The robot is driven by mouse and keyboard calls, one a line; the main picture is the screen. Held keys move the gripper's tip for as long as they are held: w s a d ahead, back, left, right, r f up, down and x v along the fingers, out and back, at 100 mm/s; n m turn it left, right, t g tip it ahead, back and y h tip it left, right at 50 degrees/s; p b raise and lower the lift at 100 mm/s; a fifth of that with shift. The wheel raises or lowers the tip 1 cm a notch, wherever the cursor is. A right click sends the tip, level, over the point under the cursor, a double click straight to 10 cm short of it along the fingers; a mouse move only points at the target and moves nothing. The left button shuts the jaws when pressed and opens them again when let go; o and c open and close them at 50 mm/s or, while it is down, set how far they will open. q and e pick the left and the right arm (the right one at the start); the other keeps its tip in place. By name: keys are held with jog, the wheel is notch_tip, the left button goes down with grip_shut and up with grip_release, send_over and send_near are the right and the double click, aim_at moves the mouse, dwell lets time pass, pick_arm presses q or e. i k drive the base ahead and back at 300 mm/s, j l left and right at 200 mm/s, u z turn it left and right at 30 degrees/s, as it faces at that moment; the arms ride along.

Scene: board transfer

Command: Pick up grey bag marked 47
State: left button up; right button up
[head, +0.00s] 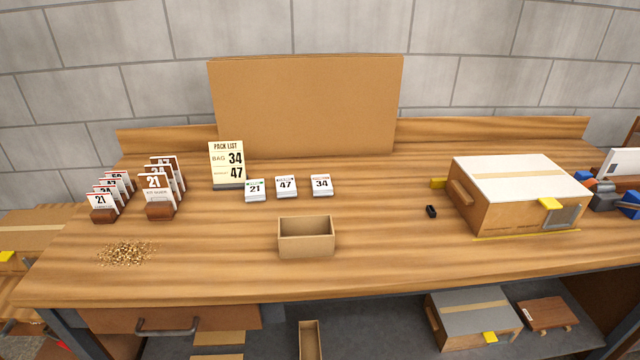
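A small pale grey-white bag marked 47 (287,187) lies on the wooden workbench, in the middle of a row of three. A similar bag marked 21 (255,190) is on its left and one marked 34 (321,186) on its right, with small gaps between them. Another 47 shows on a card at the back of the brown card holders on the left. Neither of my grippers is in the head view.
A pack list sign (227,165) stands just left of the bags, reading bag 34 and a second line 47. An open cardboard box (306,252) sits in front. Brown card holders (160,211) and scattered grains (125,253) are left; a white-topped wooden box (480,207) is right.

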aim_at(285, 185)
jog(key=i+l+u, duration=0.1)
jog(key=l, duration=0.25)
jog(key=i+l+u, duration=0.1)
jog(key=l, duration=0.2)
jog(key=i+l+u, duration=0.1)
jog(key=l, duration=0.25)
jog(key=i+l, duration=0.1)
jog(key=l, duration=0.25)
jog(key=i+u, duration=0.05)
